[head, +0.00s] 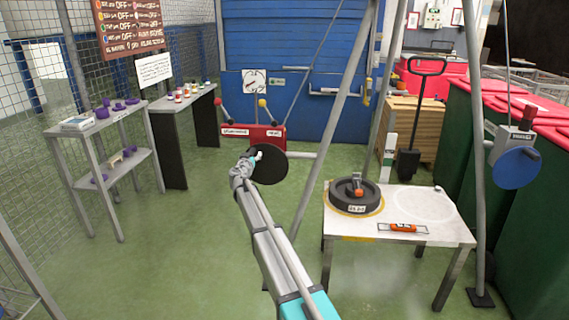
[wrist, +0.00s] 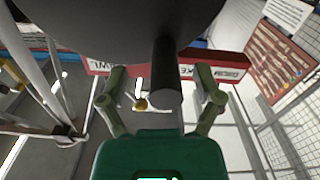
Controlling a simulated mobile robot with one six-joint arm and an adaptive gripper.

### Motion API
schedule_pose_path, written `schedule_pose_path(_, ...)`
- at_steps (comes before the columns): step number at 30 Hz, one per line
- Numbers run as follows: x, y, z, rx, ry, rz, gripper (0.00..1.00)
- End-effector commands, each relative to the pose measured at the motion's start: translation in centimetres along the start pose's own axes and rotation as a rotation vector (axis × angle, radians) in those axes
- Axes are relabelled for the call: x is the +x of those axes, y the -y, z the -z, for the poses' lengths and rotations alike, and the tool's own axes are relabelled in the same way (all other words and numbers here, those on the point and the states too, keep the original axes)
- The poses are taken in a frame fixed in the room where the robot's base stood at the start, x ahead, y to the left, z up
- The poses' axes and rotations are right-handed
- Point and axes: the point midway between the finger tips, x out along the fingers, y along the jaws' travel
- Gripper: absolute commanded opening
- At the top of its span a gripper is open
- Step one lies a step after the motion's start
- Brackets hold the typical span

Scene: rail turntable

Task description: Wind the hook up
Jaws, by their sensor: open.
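My gripper (head: 254,157) is at the dark round disc (head: 269,166) in front of the red box (head: 253,134) with its two levers. In the wrist view the same disc (wrist: 125,22) fills the top, and a dark peg handle (wrist: 165,75) sticks out from it. My gripper's green fingers (wrist: 161,90) are open on either side of the peg, with visible gaps. A dark round weight (head: 352,204) stands on the white table (head: 400,210). An orange piece (head: 358,191) is on top of the weight; I cannot tell whether it is the hook.
An orange-and-grey level (head: 403,228) lies on the table. Grey tripod legs (head: 343,110) stand between the disc and the table. A blue disc (head: 516,168) hangs on the right leg. Shelves (head: 97,128) line the left fence. Green floor is clear at lower left.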

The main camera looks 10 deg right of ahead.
Motion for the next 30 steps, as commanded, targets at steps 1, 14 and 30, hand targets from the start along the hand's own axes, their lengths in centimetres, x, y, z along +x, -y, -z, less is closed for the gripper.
schedule_pose_path(1,0.0,0.1,0.0,0.0,0.0,0.001,0.86)
schedule_pose_path(14,-0.6,0.2,0.0,0.0,0.0,0.004,0.86)
schedule_pose_path(30,-3.6,0.2,0.0,0.0,-0.001,0.005,0.86)
